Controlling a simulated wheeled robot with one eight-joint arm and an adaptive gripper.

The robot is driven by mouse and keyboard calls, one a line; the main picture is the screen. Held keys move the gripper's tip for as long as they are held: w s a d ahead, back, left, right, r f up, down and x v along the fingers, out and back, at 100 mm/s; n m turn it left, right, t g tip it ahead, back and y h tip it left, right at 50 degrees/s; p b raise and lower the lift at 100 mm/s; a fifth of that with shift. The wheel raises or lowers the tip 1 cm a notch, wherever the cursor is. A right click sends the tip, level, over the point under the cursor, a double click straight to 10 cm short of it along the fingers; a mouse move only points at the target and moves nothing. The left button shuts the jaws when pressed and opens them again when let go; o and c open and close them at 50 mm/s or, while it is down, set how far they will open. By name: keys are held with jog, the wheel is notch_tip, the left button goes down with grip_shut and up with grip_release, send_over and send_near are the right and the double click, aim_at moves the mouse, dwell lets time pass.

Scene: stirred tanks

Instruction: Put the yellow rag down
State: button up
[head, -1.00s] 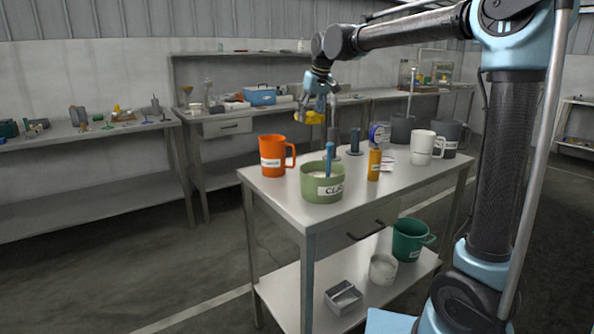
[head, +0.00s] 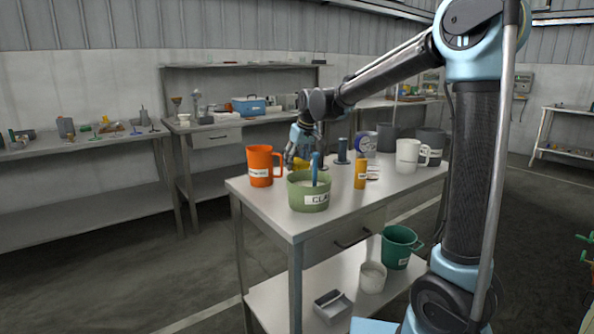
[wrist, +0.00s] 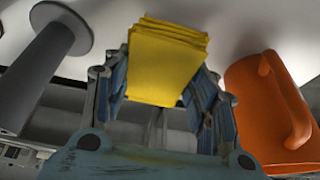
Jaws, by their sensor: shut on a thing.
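The yellow rag (wrist: 168,62) is a folded stack of cloth, held between the fingers of my gripper (wrist: 160,95) in the wrist view. In the head view the rag (head: 300,164) shows low over the far side of the near table (head: 262,202), behind the green pot (head: 308,195). My gripper (head: 299,150) points down there and is shut on the rag. The pot partly hides the rag in the head view, and I cannot tell whether the rag touches the tabletop.
An orange jug (head: 261,166) stands left of my gripper, also close in the wrist view (wrist: 262,115). A grey post on a round base (wrist: 38,70) is on the other side. A yellow bottle (head: 361,174) and white mug (head: 408,156) stand to the right.

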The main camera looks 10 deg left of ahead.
aim_at(298, 162)
jog(key=shift+f, duration=1.5)
jog(key=o, duration=1.4)
jog(key=shift+r, duration=0.1)
jog(key=v, duration=1.2)
